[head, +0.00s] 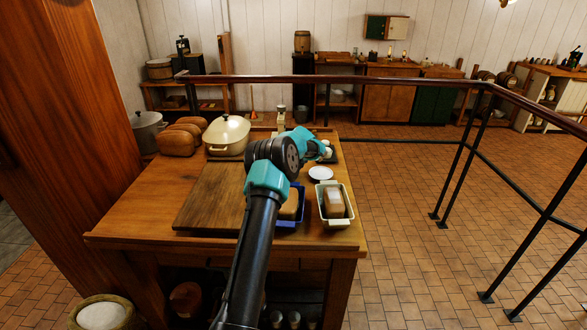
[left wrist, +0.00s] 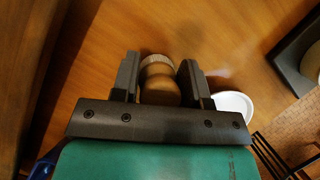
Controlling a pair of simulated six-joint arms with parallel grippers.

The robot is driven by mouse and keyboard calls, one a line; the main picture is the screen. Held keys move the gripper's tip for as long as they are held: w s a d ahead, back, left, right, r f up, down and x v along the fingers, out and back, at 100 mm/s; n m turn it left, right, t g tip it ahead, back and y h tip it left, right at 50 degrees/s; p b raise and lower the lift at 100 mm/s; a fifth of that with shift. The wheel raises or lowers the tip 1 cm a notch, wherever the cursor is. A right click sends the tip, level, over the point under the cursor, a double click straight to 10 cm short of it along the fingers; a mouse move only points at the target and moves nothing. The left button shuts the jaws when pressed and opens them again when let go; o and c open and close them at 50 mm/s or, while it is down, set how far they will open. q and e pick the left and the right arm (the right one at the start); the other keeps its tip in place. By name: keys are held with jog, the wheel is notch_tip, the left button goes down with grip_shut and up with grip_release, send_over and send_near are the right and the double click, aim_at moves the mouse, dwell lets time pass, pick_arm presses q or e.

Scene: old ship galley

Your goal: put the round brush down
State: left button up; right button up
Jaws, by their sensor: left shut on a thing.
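The round brush (left wrist: 160,84) shows in the left wrist view, with a brown wooden body and a pale ridged end. My left gripper (left wrist: 158,68) is shut on it, with one dark finger on each side. The wooden table top (left wrist: 100,68) lies beyond the brush; I cannot tell whether they touch. In the head view my left arm reaches over the table (head: 160,225) toward its back right part, and its own links hide the fingers and the brush. My right gripper is in neither view.
A white saucer (head: 321,174) is close to the gripper. A dark tray (head: 333,158) with white items stands behind it. A cream dish (head: 336,221), a blue dish (head: 294,222), a cutting board (head: 205,205), a lidded pot (head: 227,135) and bread loaves (head: 178,141) share the table.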

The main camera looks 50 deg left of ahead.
pick_arm(q)
jog(key=shift+f, duration=0.3)
jog(key=o, duration=0.9)
jog(key=shift+r, duration=0.1)
jog(key=v, duration=1.2)
